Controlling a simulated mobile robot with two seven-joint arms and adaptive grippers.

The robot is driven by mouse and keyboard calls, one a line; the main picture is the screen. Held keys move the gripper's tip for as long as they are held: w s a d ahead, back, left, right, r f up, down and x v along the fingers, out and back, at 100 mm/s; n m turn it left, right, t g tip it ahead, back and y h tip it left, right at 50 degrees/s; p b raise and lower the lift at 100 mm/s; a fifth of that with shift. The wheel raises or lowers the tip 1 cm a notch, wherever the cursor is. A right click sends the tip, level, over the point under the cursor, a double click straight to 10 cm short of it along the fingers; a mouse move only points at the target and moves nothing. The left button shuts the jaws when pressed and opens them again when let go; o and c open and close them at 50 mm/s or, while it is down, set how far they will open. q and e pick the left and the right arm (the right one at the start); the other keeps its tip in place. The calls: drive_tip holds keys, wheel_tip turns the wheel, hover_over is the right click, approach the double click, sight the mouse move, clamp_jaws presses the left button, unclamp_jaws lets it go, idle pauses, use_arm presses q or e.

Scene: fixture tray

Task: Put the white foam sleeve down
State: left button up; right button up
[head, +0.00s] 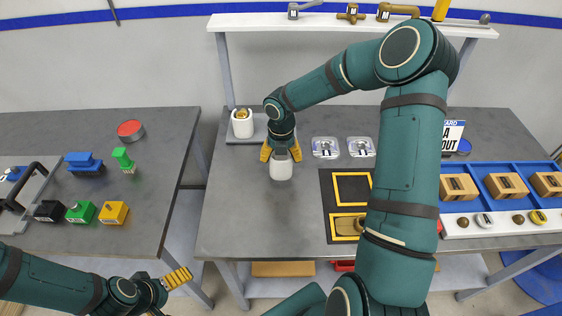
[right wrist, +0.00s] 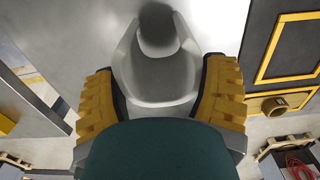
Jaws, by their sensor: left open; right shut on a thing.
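The white foam sleeve (head: 281,170) is in my right gripper (head: 281,153), over the grey middle table (head: 240,215). Both yellow fingers are shut around it. It looks upright; I cannot tell whether its bottom touches the table. In the right wrist view the sleeve (right wrist: 155,70) sits between the two yellow fingers of my right gripper (right wrist: 160,95), with a grey surface beyond. My left gripper (head: 177,279) is open and empty, low at the left by the front of the gap between the tables.
A second white sleeve (head: 242,128) with a brass part stands on a grey plate behind left. A black tray (head: 327,205) with yellow-framed pockets lies right; a brass part sits in its lower pocket. Two clear-looking holders (head: 325,148) stand behind. The table's front left is clear.

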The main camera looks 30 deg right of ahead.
wheel_tip(320, 180, up, 8)
drive_tip(key=b, duration=0.4)
drive_tip(key=shift+f+b, duration=0.55)
drive_tip(key=shift+f, duration=4.4)
drive_tip(key=o, duration=0.8)
drive_tip(key=shift+f, duration=0.15)
drive_tip(key=shift+c, duration=0.2)
